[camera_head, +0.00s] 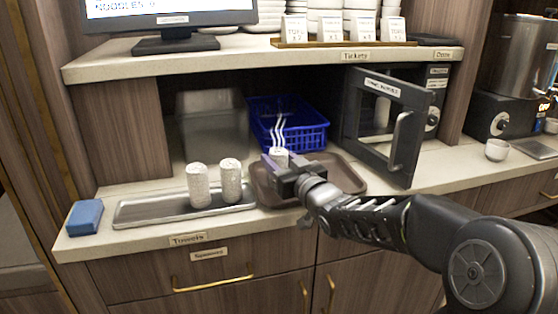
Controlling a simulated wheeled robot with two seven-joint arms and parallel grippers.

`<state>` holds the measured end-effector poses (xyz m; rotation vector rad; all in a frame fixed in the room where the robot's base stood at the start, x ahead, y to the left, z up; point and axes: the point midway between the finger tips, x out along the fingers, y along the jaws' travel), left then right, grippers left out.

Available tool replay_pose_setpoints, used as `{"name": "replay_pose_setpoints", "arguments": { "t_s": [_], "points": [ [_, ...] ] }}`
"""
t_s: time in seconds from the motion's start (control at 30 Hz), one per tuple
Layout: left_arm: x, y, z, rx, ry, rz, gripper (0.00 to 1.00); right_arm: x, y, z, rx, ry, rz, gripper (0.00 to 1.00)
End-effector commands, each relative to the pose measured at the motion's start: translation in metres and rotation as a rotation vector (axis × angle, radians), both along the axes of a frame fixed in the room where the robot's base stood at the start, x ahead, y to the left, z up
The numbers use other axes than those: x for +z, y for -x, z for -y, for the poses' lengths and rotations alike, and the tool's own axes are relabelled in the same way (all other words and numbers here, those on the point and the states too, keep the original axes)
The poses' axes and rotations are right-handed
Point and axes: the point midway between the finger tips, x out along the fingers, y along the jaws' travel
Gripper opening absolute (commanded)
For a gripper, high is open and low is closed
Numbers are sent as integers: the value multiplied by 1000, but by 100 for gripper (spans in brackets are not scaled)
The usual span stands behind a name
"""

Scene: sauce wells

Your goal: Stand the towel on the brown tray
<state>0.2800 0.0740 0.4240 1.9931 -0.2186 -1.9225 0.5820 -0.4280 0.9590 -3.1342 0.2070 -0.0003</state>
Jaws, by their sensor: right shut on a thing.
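My right gripper (283,171) is shut on a white rolled towel (279,155) over the brown tray (346,178). The towel's top shows between the fingers, and wavy white steam lines rise above it. The gripper hides its lower part, so I cannot tell whether it touches the tray. Two more white towels stand upright on a long metal tray to the left, one at its middle (198,186) and one to the right of that (231,181). My left gripper is out of view.
A blue basket (300,128) sits behind the brown tray. A microwave's open door (388,125) juts out to the right. The metal tray (150,209) and a blue sponge (85,217) lie to the left. A shelf (240,54) overhangs the counter.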

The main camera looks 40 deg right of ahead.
Motion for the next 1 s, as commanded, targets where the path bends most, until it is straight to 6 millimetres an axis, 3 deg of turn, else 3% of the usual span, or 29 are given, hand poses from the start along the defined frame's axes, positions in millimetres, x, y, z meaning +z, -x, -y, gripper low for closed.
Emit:
{"name": "replay_pose_setpoints", "arguments": {
  "t_s": [0.03,0.07,0.3,0.67,0.87,1.0],
  "points": [
    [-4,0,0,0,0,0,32,-3,0,0,0,0,1,4],
    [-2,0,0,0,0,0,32,-1,0,0,0,0,0,46],
    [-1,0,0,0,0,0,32,-1,0,0,0,0,0,66],
    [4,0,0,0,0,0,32,4,0,0,-1,0,0,66],
    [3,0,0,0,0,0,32,3,25,-3,-2,1,2,66],
    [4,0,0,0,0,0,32,4,53,-7,-2,2,3,66]
  ]
}}
